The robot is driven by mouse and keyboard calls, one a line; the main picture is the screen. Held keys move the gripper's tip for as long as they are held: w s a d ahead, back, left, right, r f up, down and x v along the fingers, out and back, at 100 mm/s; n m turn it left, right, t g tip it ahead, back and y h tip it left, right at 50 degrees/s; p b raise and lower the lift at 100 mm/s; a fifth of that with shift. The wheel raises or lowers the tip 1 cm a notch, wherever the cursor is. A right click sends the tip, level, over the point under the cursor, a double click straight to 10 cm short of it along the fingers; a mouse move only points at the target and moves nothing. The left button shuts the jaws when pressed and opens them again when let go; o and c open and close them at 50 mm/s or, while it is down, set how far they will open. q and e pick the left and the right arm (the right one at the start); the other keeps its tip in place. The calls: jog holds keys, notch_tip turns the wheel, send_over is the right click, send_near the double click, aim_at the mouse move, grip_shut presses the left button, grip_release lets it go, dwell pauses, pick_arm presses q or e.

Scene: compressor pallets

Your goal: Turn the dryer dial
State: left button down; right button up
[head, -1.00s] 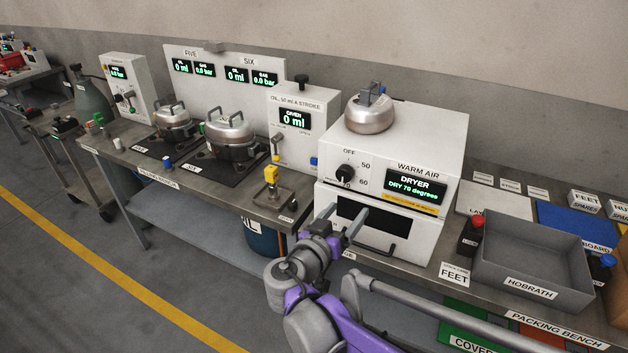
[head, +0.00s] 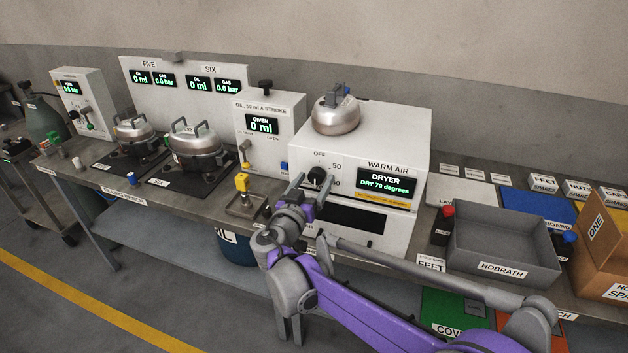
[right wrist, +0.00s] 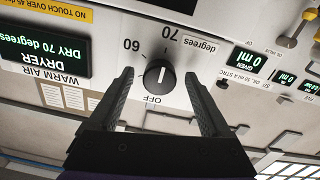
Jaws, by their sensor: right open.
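The white dryer (head: 385,160) stands on the bench, its screen reading "DRY 70 degrees". Its black dial (head: 317,176) is on the front face, left of the screen. My right gripper (head: 311,185) is open in front of the dial, one finger to each side in the picture. In the right wrist view, which is upside down, the dial (right wrist: 158,74) lies between the tips of the open fingers (right wrist: 160,82), with gaps on both sides. A pale mark on the dial points roughly toward "70". My left gripper is not in view.
A metal compressor (head: 336,112) sits on top of the dryer. An oil unit (head: 272,108) stands close to its left, with a yellow-topped fixture (head: 242,184) in front. A grey bin (head: 505,262) is to the right. A dark handle and slot are below the dial.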

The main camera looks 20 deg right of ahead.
jog(key=shift+w+d, duration=0.15)
jog(key=shift+w, duration=0.05)
grip_shut()
dwell(0.4)
